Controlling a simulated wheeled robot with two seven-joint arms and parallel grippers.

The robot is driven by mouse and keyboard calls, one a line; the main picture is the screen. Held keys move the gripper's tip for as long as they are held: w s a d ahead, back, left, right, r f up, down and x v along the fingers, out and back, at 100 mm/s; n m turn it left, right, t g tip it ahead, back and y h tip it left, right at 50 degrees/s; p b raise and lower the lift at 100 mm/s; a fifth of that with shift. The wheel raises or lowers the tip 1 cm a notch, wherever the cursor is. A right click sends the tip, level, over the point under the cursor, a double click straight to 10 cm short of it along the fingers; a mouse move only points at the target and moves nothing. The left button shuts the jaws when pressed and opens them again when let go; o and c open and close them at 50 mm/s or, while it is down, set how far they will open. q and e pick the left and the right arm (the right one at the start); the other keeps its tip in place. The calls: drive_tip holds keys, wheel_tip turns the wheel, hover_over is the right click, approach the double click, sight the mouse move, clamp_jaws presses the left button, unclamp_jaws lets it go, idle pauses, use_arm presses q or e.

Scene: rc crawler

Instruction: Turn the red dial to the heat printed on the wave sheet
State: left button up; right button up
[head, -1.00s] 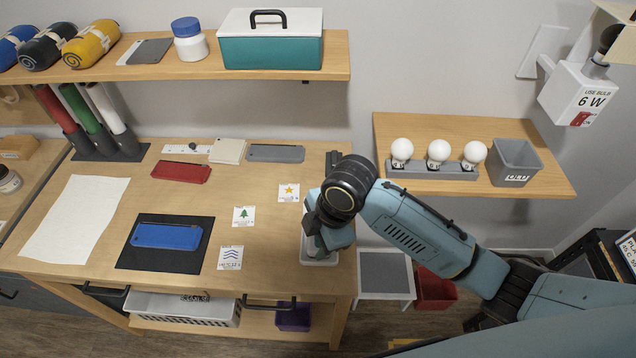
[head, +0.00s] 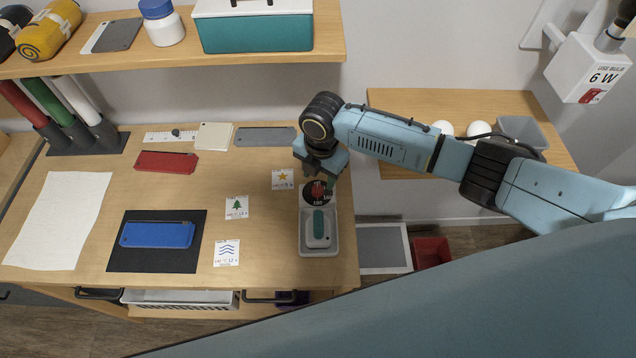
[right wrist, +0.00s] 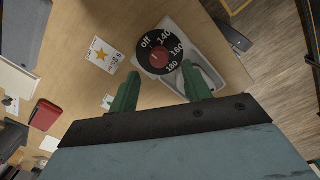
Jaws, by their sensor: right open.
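The red dial (head: 318,189) sits on a black disc at the right of the table, partly under my right gripper (head: 319,177). In the right wrist view the dial (right wrist: 159,57) has a dark face marked off, 140, 160 and 180. My right gripper (right wrist: 160,88) is open there, its green fingers apart and the dial beyond the tips, not between them. The wave sheet (head: 227,253) lies at the table front with blue wavy lines; its small print is too blurred to read surely. My left gripper is not in view.
A pale tray (head: 305,246) holds a white and green device (head: 318,229) in front of the dial. A star sheet (head: 283,179) and a tree sheet (head: 237,207) lie left of it. A blue case (head: 157,235) rests on a black mat (head: 140,262). A shelf (head: 240,66) overhangs the back.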

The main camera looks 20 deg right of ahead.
sight(318, 188)
wheel_tip(318, 188, down, 5)
drive_tip(key=shift+w+a+r, duration=0.1)
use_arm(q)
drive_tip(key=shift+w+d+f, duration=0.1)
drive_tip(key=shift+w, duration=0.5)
use_arm(e)
drive_tip(key=c, duration=1)
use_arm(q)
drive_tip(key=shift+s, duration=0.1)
